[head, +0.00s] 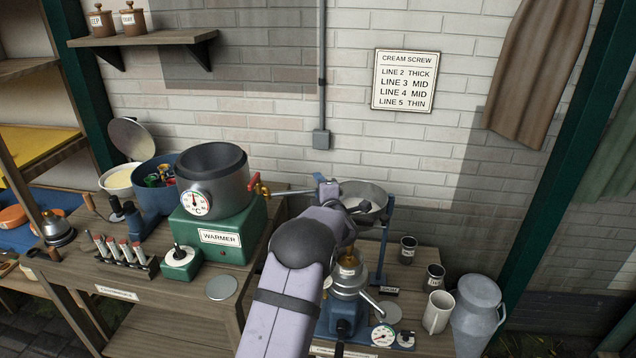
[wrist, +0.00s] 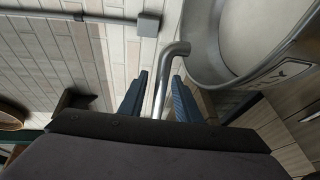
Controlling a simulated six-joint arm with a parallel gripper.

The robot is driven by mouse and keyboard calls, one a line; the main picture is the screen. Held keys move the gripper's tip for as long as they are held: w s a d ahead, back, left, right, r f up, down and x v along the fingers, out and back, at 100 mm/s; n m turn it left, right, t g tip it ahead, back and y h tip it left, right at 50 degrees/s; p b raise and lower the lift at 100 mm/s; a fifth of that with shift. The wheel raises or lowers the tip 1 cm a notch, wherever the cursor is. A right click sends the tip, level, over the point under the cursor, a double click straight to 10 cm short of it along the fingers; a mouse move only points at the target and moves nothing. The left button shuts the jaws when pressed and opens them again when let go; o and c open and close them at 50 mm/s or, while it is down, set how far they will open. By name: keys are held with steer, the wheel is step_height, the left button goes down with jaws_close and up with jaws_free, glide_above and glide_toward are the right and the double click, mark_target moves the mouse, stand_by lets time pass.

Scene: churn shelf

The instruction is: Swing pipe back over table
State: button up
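The pipe (wrist: 163,82) is a bent silver tube in the wrist view. Its upper end curves toward the rim of a large grey bowl (wrist: 210,45). My gripper (wrist: 160,85) has one dark blue finger on each side of the pipe, with gaps showing, so it looks open around it. In the head view my gripper (head: 328,190) is at the left side of the bowl (head: 368,192), and my arm hides much of the area below. The table (head: 425,344) carries the blue-based machine (head: 347,312) under the bowl.
A green warmer (head: 220,238) with a dark pot and red-handled tap (head: 253,182) stands close at left. Dark cups (head: 408,250), a white mug (head: 437,312) and a grey milk can (head: 478,310) stand at right. The brick wall with a conduit (head: 321,80) is behind.

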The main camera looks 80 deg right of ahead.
steer(key=shift+w+d+f, duration=0.1)
steer(key=shift+w+d, duration=0.15)
steer(key=shift+d, duration=0.25)
jaws_close()
steer(key=shift+a+f+b, duration=0.1)
steer(key=shift+b, duration=0.45)
steer(key=a+m+g+b, duration=0.1)
steer(key=b, duration=0.3)
steer(key=s+a+m+g+h+b, duration=0.1)
steer(key=b, duration=0.3)
steer(key=s+a+m+g+b, duration=0.1)
steer(key=g+b, duration=0.1)
steer(key=b, duration=0.2)
steer(key=shift+a+r, duration=0.15)
steer(key=shift+r, duration=0.05)
steer(key=shift+a, duration=0.1)
